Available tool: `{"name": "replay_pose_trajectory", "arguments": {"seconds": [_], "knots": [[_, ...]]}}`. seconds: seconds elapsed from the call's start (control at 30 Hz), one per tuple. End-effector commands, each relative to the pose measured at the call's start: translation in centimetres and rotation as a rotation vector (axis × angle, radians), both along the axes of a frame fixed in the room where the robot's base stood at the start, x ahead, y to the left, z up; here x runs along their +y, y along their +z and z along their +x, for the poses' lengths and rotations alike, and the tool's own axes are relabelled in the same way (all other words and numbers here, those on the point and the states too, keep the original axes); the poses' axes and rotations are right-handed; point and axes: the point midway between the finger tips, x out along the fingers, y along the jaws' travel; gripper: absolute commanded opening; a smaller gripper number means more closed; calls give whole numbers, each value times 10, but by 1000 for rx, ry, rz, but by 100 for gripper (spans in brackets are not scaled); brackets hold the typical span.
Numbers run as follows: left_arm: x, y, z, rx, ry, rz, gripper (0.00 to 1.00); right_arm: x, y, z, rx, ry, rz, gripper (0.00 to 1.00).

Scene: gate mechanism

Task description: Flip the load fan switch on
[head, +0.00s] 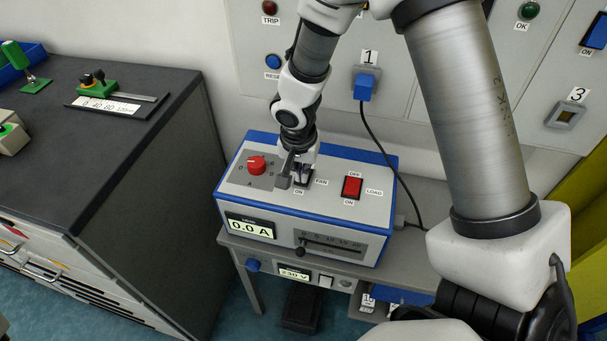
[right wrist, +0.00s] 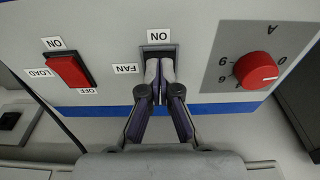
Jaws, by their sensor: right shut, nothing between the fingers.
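The load box (head: 335,210) is a grey and blue unit on a bench. Its fan switch (right wrist: 160,47) is a small dark rocker, seen in the right wrist view beside the FAN and ON labels. My right gripper (head: 299,178) is shut and empty, pointing down at the fan switch. In the right wrist view its fingertips (right wrist: 160,68) overlap the switch and hide most of it. I cannot tell whether they touch it or which way the rocker is tipped. My left gripper is not in view.
A red LOAD switch (head: 352,187) and a red knob (head: 257,165) sit on either side of the fan switch. The box display (head: 250,226) reads 0.0 A. A black cable (head: 385,150) runs from the wall plug behind the box. A dark cabinet (head: 110,150) stands left.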

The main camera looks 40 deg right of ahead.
Motion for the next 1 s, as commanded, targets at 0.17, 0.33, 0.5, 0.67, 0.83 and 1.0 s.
{"name": "replay_pose_trajectory", "arguments": {"seconds": [0.17, 0.33, 0.5, 0.67, 0.83, 1.0], "knots": [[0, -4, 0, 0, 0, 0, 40, 0, -3, 0, 0, 0, 0, 0], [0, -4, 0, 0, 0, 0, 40, 0, -4, 0, 0, 0, 0, 0], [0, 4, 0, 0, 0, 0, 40, 0, 7, 0, -1, -2, 1, 0], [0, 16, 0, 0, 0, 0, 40, 0, 23, 0, -1, 0, 1, 0], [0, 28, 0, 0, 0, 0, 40, 0, 40, 0, 0, -1, 0, 0], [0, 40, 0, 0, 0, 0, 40, 0, 56, 0, 0, -1, 0, 0]]}}
